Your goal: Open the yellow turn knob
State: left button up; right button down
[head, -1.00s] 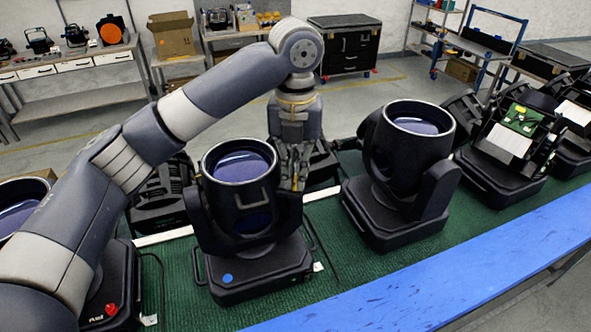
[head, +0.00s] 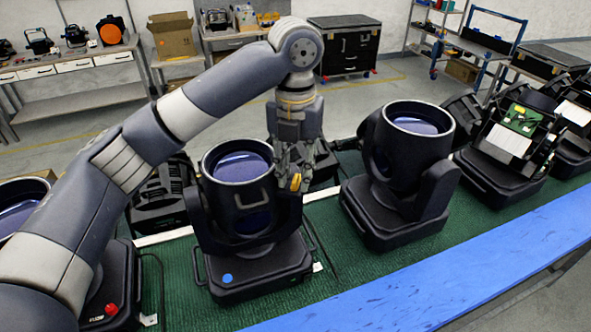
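The yellow turn knob (head: 295,182) shows as a small orange-yellow spot on the right side of the middle black par can (head: 228,196), near the yoke arm. My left gripper (head: 290,168) points down from above, right at the knob, with its fingers beside or just behind it. The knob is partly hidden by the fingers. The fingers are small and dark here, so I cannot tell whether they touch the knob or how far apart they are. My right gripper is not in view.
Another par can (head: 407,150) stands close to the right, and one more is partly hidden behind my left arm. They stand on a green mat (head: 335,290). A blue strip (head: 450,265) runs along the front edge. Opened units sit at the far right.

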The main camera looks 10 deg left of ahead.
pick_arm(q)
notch_tip(320, 180, up, 12)
dwell(0.8)
jog(key=shift+s+f, duration=0.1)
jog(key=shift+f, duration=0.05)
